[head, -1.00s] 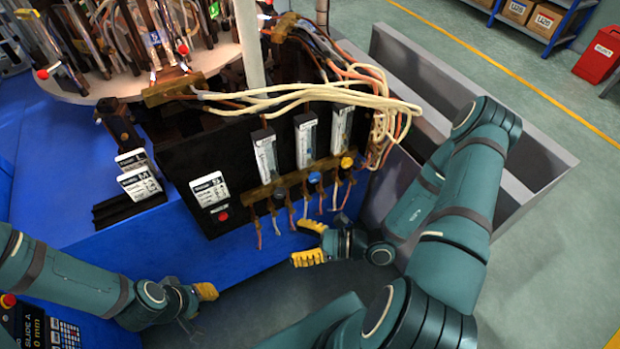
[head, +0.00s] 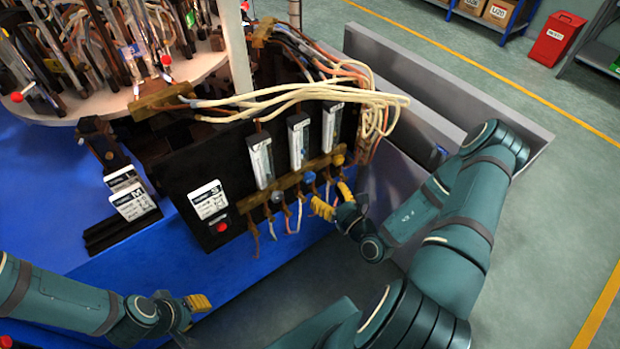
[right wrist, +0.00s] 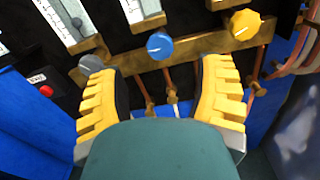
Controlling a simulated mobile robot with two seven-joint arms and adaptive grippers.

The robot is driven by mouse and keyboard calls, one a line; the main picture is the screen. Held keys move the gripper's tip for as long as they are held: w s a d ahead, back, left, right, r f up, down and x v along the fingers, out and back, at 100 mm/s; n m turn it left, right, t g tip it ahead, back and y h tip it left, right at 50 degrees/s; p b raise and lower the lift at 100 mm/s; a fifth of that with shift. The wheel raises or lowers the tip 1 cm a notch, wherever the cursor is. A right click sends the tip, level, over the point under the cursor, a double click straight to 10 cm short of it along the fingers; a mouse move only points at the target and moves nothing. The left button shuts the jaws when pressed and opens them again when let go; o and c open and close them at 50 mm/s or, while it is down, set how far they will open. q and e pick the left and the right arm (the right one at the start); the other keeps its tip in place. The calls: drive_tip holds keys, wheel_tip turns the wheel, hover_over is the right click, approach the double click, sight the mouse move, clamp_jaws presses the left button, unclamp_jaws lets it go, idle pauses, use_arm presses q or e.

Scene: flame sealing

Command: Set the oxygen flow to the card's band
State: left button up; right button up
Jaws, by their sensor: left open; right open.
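Three flow tubes stand on the black panel: left (head: 262,160), middle (head: 299,140) and right (head: 331,127). Below them on a brass bar are a grey knob (head: 277,197), a blue knob (head: 309,177) and a yellow knob (head: 338,160). In the right wrist view the blue knob (right wrist: 159,45) lies beyond and between the fingers of my right gripper (right wrist: 158,95), untouched, with the yellow knob (right wrist: 246,24) to the right. My right gripper (head: 334,200) is open in front of the bar. My left gripper (head: 198,303) is open and empty at lower left. A white card marked S (head: 208,199) is on the panel.
Cards L (head: 120,180) and M (head: 133,200) stand in a black holder left of the panel. A red button (head: 221,227) sits under card S. Pale hoses (head: 300,93) arch above the tubes. Thin tubes hang below the bar. A grey-walled bin (head: 440,75) stands behind my right arm.

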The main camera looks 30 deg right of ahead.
sight(311, 178)
drive_tip(key=w, duration=0.5)
drive_tip(key=w+b, duration=0.1)
drive_tip(key=w, duration=0.1)
drive_tip(key=shift+w+a, duration=0.35)
drive_tip(key=shift+w, duration=0.05)
clamp_jaws()
